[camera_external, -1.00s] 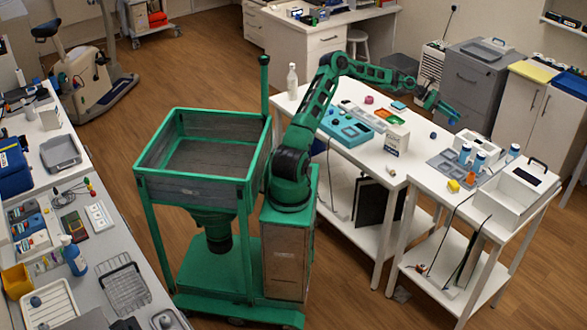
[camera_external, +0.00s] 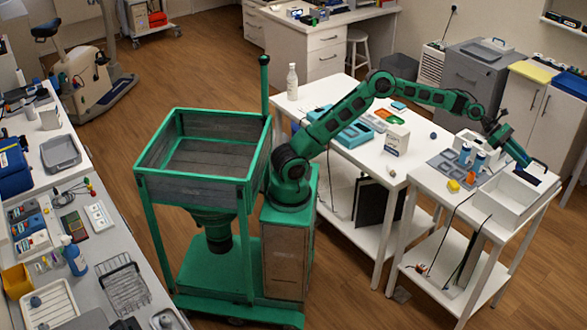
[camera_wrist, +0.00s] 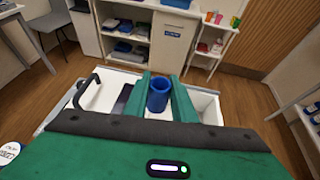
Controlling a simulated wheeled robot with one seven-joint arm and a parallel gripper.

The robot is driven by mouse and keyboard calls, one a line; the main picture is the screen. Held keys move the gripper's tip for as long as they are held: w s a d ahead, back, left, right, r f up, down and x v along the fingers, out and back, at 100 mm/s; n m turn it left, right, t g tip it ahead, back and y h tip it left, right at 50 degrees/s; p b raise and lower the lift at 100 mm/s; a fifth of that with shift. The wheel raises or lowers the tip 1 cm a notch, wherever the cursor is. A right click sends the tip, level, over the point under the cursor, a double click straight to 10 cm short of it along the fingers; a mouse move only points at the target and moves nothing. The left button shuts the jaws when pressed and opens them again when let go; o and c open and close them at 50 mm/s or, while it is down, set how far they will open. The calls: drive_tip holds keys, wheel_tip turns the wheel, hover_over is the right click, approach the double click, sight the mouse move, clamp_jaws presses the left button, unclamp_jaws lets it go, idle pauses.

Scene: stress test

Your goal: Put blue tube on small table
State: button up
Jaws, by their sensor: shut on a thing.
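A blue tube (camera_wrist: 158,97) with an open round top sits between the two green fingers of my gripper (camera_wrist: 159,80) in the wrist view. My gripper (camera_external: 527,164) is shut on it. The tube cannot be made out clearly in the external view. In the wrist view the white box (camera_wrist: 95,98), with a black panel and handle, shows below and around the fingers. Contact between tube and box cannot be told.
A grey tray (camera_external: 440,165) with several blue-and-white bottles (camera_external: 478,160) and a yellow block (camera_external: 453,185) are left of the white box. A larger white table (camera_external: 350,165) stands left, with trays and a white carton (camera_external: 397,140). The small table's front left corner is clear.

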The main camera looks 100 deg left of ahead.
drive_tip(key=d+r+m+h, duration=0.1)
drive_tip(key=d, duration=1.3)
drive_tip(key=s+d+f+g, duration=0.1)
drive_tip(key=s+d+f, duration=0.45)
drive_tip(key=d, duration=0.55)
drive_tip(key=s+a+f+n+t+y, duration=0.1)
drive_tip(key=s+a+f, duration=0.3)
drive_tip(key=s+f, duration=0.55)
drive_tip(key=s+a+f+n+t+y, duration=0.15)
drive_tip(key=s+a+f, duration=0.25)
drive_tip(key=s+f, duration=0.5)
drive_tip(key=s+a+f+n+y, duration=0.2)
drive_tip(key=s+a+n+y, duration=0.1)
drive_tip(key=a, duration=0.5)
drive_tip(key=s+a+f+n+t+y, duration=0.1)
drive_tip(key=s+a+f+n+y, duration=0.1)
drive_tip(key=s+a, duration=0.4)
drive_tip(key=shift+s+a+f+n+y, duration=0.25)
drive_tip(key=shift+a+n+y, duration=0.3)
drive_tip(key=shift+a+y, duration=0.5)
drive_tip(key=shift+a, duration=0.2)
